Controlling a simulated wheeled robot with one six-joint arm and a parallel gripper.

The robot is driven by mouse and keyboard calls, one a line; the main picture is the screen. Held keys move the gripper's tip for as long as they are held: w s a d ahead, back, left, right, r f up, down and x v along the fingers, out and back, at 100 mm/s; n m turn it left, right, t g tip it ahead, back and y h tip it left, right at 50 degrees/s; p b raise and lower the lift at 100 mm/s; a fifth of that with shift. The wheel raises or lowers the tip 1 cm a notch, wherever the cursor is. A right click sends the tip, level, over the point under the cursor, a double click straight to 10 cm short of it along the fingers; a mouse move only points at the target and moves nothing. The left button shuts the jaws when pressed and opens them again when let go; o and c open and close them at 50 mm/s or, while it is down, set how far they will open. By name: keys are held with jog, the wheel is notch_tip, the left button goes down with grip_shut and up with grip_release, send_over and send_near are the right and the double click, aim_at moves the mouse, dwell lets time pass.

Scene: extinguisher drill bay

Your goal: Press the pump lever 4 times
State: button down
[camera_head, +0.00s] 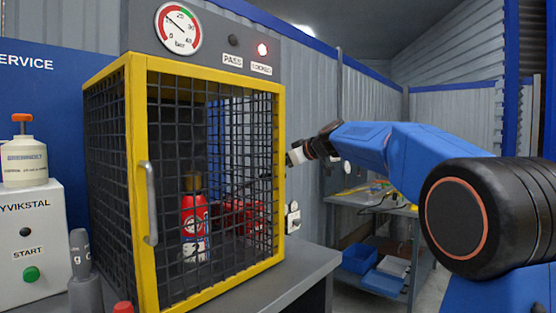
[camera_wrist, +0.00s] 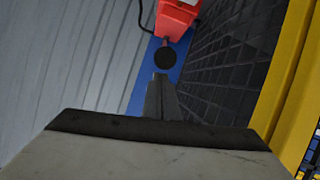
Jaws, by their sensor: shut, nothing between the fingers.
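The wrist view shows a red pump body (camera_wrist: 178,18) with a black hose. A short red stem leads from it to a round black knob (camera_wrist: 165,57), which looks like the end of the pump lever. My gripper (camera_wrist: 160,80) is shut and empty, with its tips just below the knob in that picture; I cannot tell whether they touch it. In the head view my gripper (camera_head: 290,158) is at the right side of the yellow-framed cage (camera_head: 138,190). Red parts (camera_head: 238,215) show through the mesh, perhaps the pump; the lever cannot be made out there.
A red extinguisher (camera_head: 194,228) stands inside the cage, whose door has a grey handle (camera_head: 149,203). A cluttered bench (camera_head: 350,200) stands behind my arm.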

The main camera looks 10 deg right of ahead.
jog(key=shift+f, duration=0.2)
jog(key=s+d+f, duration=0.2)
jog(key=s+f, duration=0.1)
jog(key=f, duration=0.8)
jog(key=shift+f, duration=0.4)
jog(key=shift+d, duration=0.1)
notch_tip(320, 180, up, 6)
jog(key=s, duration=0.1)
jog(key=s+f+v, duration=0.1)
jog(key=f+v, duration=0.1)
jog(key=v, duration=0.7)
jog(key=shift+s, duration=0.2)
